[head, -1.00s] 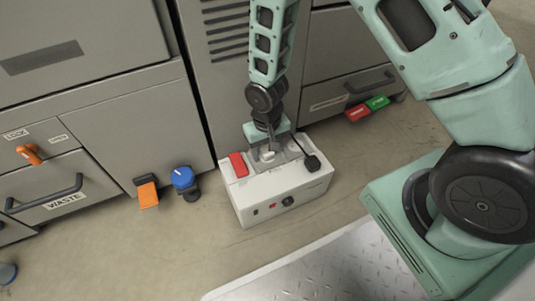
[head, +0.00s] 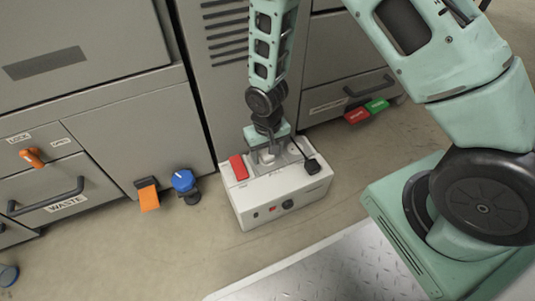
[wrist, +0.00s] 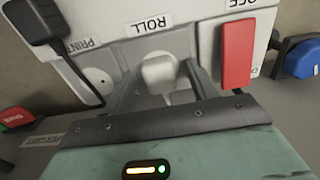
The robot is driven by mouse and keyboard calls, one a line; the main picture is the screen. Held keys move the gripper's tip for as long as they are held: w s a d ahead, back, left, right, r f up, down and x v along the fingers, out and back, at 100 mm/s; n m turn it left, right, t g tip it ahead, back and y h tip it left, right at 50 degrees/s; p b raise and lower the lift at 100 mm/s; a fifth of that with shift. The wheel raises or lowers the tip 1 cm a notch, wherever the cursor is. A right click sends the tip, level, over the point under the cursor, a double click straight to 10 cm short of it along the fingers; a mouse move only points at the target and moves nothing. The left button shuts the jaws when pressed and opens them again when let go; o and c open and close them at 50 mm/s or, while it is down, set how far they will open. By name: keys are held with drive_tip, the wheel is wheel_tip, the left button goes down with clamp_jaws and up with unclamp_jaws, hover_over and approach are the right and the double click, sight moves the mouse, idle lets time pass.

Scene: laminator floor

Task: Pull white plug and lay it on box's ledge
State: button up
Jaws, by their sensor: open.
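The white plug (wrist: 158,70) stands in the ROLL place on top of the white box (head: 285,196), its pale cord running toward my gripper. My gripper (wrist: 161,78) is open, with one finger on each side of the plug; I cannot tell if either finger touches it. In the head view my gripper (head: 266,156) points down at the box top and mostly hides the plug. A red plug-like block (wrist: 237,52) and a black plug (wrist: 36,20) sit on either side. I cannot clearly make out the ledge.
Grey cabinets (head: 110,110) stand close behind the box. An orange pedal (head: 148,197) and a blue knob (head: 184,179) are to its left. Red (head: 357,115) and green (head: 377,105) blocks lie behind right. Floor in front left is clear.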

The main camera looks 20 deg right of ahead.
sight(267, 152)
drive_tip(key=shift+p, duration=0.35)
idle(0.3)
clamp_jaws()
drive_tip(key=shift+r+p, duration=2.8)
drive_tip(key=shift+r, duration=0.3)
drive_tip(key=shift+w, duration=0.1)
